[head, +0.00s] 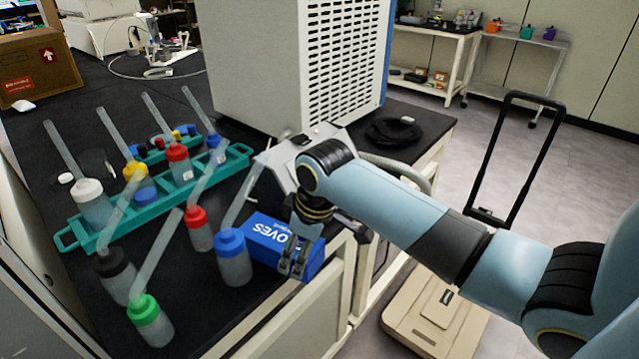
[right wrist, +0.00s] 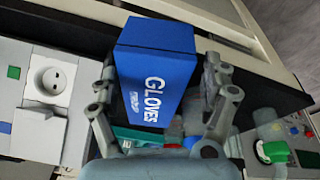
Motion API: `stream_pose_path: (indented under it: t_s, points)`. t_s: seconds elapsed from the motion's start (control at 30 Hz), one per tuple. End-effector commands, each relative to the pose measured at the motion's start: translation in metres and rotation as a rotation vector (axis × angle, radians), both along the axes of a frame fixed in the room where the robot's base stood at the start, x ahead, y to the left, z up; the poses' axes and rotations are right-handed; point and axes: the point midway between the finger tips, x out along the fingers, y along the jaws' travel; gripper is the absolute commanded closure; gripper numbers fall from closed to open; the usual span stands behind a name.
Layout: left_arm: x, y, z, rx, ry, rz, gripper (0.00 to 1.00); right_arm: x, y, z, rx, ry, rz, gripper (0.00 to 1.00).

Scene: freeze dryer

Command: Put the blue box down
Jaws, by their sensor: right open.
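The blue box (head: 268,236), printed with the word GLOVES, is at the front edge of the black bench, beside a blue-capped bottle. It appears to rest on the bench top, with its near right end close to or over the edge. My right gripper (head: 298,262) is low over the right end of the box and hides part of it. In the right wrist view the blue box (right wrist: 158,68) lies between the two spread fingers, with a finger on each side. Whether either finger touches it is hard to tell. My left gripper is not in view.
A teal rack (head: 165,204) with tubed bottles stands left of the box. Loose bottles with green (head: 150,322), red (head: 199,230) and blue (head: 233,258) caps stand nearby. A large vented machine (head: 300,70) is behind. A beige cart (head: 435,310) stands on the floor at right.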

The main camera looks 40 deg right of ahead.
Motion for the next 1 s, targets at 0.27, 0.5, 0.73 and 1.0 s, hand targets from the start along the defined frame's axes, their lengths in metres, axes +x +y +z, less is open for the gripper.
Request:
stream_pose_path:
  t_s: [0.27, 0.5, 0.73, 1.0]
  points:
    - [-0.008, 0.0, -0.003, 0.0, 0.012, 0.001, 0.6, -0.046, -0.003, 0.0, 0.0, 0.0, 0.001, 0.19]
    - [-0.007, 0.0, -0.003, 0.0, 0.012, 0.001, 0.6, -0.07, -0.011, -0.051, 0.004, 0.027, -0.076, 0.19]
    - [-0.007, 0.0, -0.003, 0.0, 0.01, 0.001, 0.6, -0.197, -0.023, -0.221, -0.02, 0.099, -0.301, 0.19]
    - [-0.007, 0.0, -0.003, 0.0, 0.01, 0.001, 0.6, -0.362, -0.002, -0.304, -0.021, 0.147, -0.406, 0.19]
